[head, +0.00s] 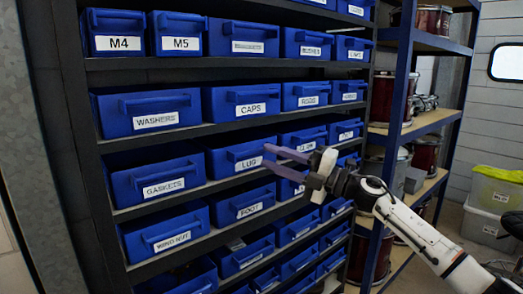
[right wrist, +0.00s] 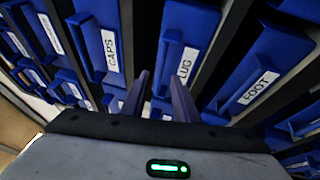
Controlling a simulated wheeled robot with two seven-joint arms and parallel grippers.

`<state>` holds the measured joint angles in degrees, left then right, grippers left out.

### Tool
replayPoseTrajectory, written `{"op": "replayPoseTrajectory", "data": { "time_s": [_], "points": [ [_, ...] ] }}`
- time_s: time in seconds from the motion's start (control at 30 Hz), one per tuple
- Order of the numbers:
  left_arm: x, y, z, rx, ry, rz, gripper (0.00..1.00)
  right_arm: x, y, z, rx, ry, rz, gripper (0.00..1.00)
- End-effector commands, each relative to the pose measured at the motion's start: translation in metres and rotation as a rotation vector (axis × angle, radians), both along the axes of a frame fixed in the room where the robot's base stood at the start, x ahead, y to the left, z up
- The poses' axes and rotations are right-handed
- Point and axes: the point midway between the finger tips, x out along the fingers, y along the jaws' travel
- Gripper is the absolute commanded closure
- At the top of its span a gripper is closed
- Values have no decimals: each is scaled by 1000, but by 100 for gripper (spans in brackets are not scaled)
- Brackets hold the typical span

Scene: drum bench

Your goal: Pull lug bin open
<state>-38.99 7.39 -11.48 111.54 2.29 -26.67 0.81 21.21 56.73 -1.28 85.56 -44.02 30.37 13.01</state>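The blue lug bin (head: 222,160) sits in the middle of the shelf rack, level with the other bins of its row. Its white LUG label and front handle face out. My right gripper (head: 267,155) has two purple fingers spread apart, pointing at the right end of the lug bin's front. Its fingers also show in the right wrist view (right wrist: 159,88), with a gap and nothing gripped between them. I cannot tell whether the tips touch the handle. My left gripper is out of view.
The caps bin (head: 215,101) is above, the gasket bin (head: 125,184) left, and the foot bin (head: 222,210) below. Dark shelf edges run between rows. A blue-framed rack (head: 402,75) with drums stands right; crates (head: 492,222) stand on the floor.

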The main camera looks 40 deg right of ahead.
Motion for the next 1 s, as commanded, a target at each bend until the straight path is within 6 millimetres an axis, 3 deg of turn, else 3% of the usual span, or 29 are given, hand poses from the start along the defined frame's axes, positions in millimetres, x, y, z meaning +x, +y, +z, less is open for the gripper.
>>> {"op": "replayPoseTrajectory", "data": {
  "time_s": [0.3, 0.63, 0.67, 0.8, 1.0],
  "points": [
    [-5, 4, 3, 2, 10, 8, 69, 29, 16, 7, 1, 0, 0, 72],
    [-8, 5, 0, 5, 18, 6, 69, 32, 18, 6, -1, 1, 1, 72],
    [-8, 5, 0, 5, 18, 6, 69, 32, 18, 6, -1, 1, 1, 74],
    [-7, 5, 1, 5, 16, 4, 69, 32, 17, 6, -1, 1, 1, 98],
    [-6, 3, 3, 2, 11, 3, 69, 32, 17, 6, -1, 1, 1, 100]
  ]
}}
